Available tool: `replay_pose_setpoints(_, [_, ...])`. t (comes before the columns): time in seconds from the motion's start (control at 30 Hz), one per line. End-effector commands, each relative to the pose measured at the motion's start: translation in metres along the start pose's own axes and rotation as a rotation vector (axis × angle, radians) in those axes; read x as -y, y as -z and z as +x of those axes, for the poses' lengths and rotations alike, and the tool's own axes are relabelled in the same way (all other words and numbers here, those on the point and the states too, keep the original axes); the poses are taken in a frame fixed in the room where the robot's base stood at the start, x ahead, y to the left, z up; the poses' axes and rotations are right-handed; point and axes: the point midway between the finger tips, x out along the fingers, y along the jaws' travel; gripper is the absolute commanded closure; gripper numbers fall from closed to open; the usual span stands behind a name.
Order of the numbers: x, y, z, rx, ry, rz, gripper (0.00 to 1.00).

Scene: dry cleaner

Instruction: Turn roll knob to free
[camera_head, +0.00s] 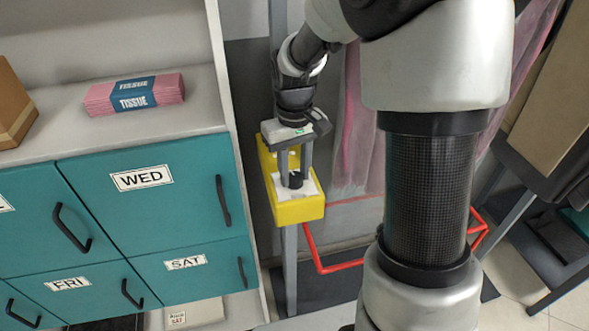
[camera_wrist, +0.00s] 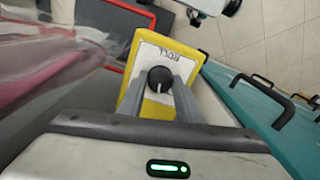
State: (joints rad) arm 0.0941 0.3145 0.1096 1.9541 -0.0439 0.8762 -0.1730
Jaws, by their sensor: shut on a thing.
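The roll knob (camera_wrist: 160,79) is a round black knob with a white pointer line, on the white face of a yellow box (camera_head: 298,212). In the wrist view the yellow box (camera_wrist: 134,64) shows a label above the knob, upside down and too small to read for sure. In the head view the knob (camera_head: 296,180) sits low between my fingers. My gripper (camera_head: 294,177) is over the box with its two fingers on either side of the knob, shut on it. My gripper (camera_wrist: 161,86) hides part of the white face in the wrist view.
The box is on a grey post (camera_head: 291,270) beside a cabinet with teal drawers (camera_head: 150,205). A tissue pack (camera_head: 134,93) lies on the shelf above. A red rail (camera_head: 335,268) runs below the box. Pink sheeting (camera_head: 358,130) hangs behind it.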

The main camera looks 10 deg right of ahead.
Motion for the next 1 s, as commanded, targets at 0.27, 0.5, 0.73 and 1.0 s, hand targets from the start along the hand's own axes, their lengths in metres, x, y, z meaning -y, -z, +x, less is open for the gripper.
replay_pose_setpoints(0.27, [-0.0005,0.0011,-0.0025,-0.004,-0.002,-0.252,0.91])
replay_pose_setpoints(0.5, [-0.0004,0.0013,-0.0024,-0.004,-0.002,-0.429,0.91])
replay_pose_setpoints(0.73, [-0.0001,0.0016,-0.0019,-0.005,-0.002,-0.537,0.91])
replay_pose_setpoints(1.0, [-0.0002,0.0017,-0.0016,-0.005,-0.003,-0.586,0.91])
